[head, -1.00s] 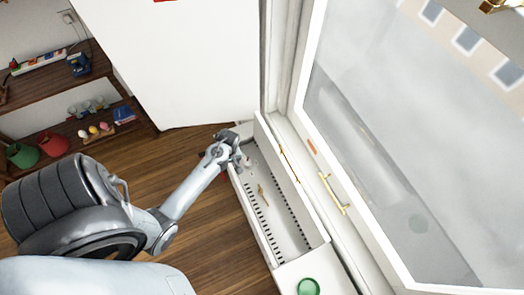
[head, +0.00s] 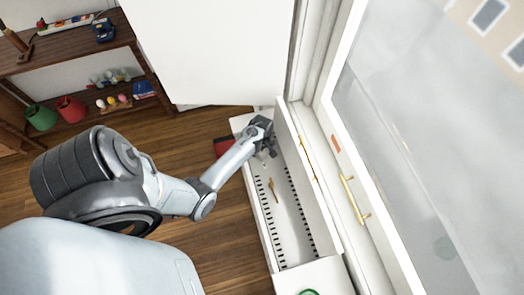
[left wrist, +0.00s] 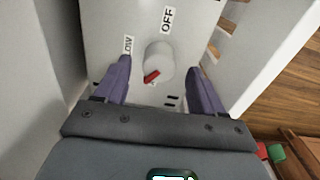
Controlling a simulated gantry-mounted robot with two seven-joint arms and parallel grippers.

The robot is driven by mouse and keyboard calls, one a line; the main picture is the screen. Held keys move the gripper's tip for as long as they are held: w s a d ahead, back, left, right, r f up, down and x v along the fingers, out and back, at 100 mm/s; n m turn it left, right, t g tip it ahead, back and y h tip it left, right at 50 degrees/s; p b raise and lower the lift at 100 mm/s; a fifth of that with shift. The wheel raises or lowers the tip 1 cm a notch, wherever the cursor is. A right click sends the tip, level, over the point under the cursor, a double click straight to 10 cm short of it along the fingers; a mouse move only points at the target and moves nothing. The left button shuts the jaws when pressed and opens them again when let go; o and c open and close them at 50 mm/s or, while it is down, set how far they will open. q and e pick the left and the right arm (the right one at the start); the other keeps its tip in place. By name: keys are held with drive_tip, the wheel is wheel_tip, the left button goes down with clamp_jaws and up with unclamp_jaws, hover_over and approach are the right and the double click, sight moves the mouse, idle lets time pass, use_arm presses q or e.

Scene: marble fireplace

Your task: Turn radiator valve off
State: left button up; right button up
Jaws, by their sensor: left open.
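The radiator valve knob (left wrist: 160,57) is round and white, on a white panel (left wrist: 100,15) in the left wrist view. Its red pointer (left wrist: 152,76) faces down-left, away from the printed OFF label (left wrist: 167,20). A LOW label (left wrist: 128,46) is to the knob's left. Another marking below the knob is mostly hidden. My left gripper (left wrist: 159,66) is open, with one finger on each side of the knob and visible gaps. In the head view my left gripper (head: 264,135) is at the far end of the white radiator unit (head: 292,225) and hides the knob. My right gripper is not seen.
A window with a brass handle (head: 354,200) runs along the right of the unit. A raised white panel (head: 292,135) stands close beside my gripper. A small brass piece (head: 273,190) lies in the recess. Shelves (head: 75,50) with pots stand at left; wooden floor is open.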

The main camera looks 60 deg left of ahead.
sight(262, 152)
use_arm(q)
drive_tip(key=shift+f+b, duration=0.35)
drive_tip(key=shift+f, duration=1.35)
drive_tip(key=c, duration=1)
